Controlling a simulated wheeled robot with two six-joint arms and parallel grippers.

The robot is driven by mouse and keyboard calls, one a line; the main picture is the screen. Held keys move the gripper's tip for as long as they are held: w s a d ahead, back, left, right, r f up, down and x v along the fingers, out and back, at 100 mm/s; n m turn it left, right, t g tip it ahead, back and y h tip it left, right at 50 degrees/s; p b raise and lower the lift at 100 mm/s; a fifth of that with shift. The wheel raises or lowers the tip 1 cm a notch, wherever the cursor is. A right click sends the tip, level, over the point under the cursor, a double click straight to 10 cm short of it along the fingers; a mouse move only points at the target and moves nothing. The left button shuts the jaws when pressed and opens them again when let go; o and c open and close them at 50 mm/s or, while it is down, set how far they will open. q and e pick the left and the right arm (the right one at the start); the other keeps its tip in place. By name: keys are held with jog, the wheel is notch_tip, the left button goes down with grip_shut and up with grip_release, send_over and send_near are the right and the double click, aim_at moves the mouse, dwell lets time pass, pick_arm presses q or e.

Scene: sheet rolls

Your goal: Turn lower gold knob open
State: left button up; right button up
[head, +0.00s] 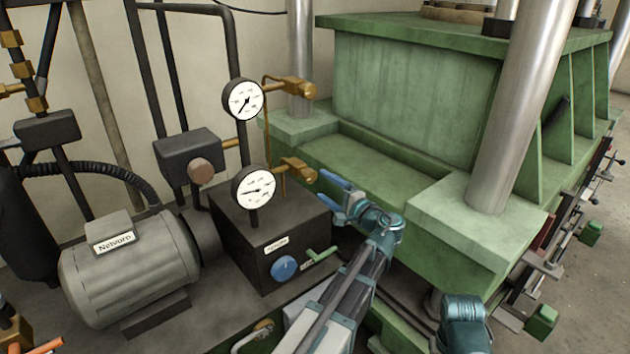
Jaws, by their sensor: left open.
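The lower gold knob (297,168) is on a brass fitting to the right of the lower gauge (254,187), above the dark box. A similar upper gold knob (297,88) sits above it by the upper gauge (243,99). My left gripper (323,189) is open, with its blue fingers pointing up and left. In the picture its fingertips lie just below and right of the lower knob, apart from it. The depth between them is hard to tell. My right gripper does not show.
A dark box (240,235) carries a blue dial (285,268) and a green lever (322,256). A grey motor (130,265) stands at left. A large green press (410,90) and a steel column (520,110) stand at right.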

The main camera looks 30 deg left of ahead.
pick_arm(q)
jog(key=v, duration=0.6)
jog(key=shift+d, duration=0.25)
jog(key=shift+s+f, duration=0.1)
jog(key=shift+s, duration=0.05)
jog(key=s+d+f+n+g+h, duration=0.1)
jog(key=s+d+f+g+h, duration=0.2)
jog(key=s+d+f+h, duration=0.35)
jog(key=s+d+f+n+g+h, duration=0.15)
jog(key=s+d+f+h, duration=0.25)
jog(key=s+d+f, duration=0.55)
jog(key=s+d+f+g+h, duration=0.2)
jog(key=s+d+f+h, duration=0.3)
jog(key=d, duration=0.2)
jog(key=shift+s+f+g, duration=0.2)
jog(key=shift+f+g, duration=0.15)
